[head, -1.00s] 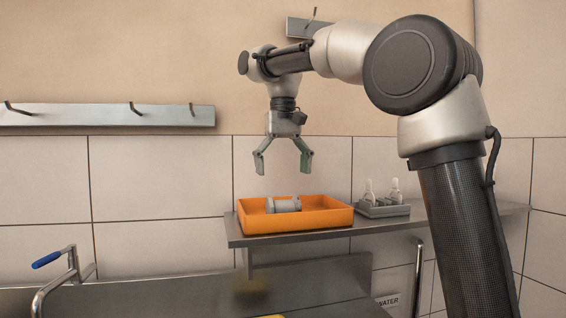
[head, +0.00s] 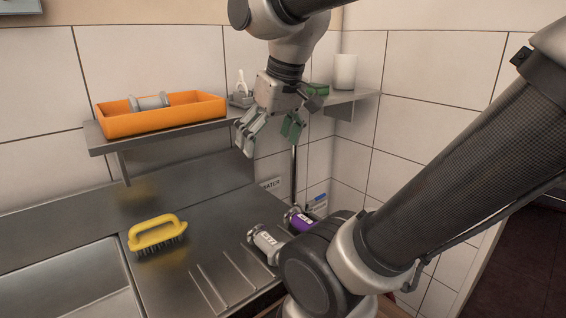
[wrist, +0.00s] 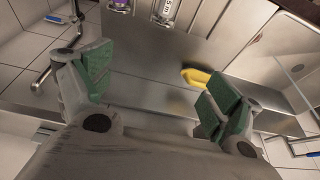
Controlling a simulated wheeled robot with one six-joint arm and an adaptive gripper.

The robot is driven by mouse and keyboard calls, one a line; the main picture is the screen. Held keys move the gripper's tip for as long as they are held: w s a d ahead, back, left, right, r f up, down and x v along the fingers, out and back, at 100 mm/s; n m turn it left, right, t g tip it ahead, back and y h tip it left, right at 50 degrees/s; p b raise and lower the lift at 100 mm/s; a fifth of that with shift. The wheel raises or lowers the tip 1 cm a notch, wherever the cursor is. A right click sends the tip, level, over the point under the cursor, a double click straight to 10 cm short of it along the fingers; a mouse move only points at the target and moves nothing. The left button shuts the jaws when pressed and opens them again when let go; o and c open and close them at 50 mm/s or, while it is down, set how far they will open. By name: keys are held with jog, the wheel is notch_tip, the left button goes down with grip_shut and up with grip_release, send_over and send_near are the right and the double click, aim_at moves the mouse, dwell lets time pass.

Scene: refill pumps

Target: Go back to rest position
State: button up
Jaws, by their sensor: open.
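My gripper (head: 268,136) is open with nothing between its green-padded fingers. In the head view it hangs in front of the wall shelf, above the steel counter and right of the orange tray (head: 160,124). In the wrist view the spread fingers of my gripper (wrist: 152,95) frame the counter far beyond them. A grey cylindrical pump part (head: 150,102) lies in the orange tray. A white-labelled pump (head: 266,243) and a purple-labelled pump (head: 301,219) lie on the counter, partly hidden by my arm in the head view.
A yellow brush (head: 157,235) lies on the counter beside the sink (head: 70,292); the brush also shows in the wrist view (wrist: 194,77).

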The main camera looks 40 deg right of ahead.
jog(key=shift+t, duration=0.3)
jog(key=s+f, duration=0.1)
jog(key=f, duration=0.1)
jog(key=s+d+f, duration=0.1)
jog(key=s+f, duration=0.1)
jog(key=shift+s+f, duration=0.2)
jog(key=shift+f, duration=0.05)
dwell(0.8)
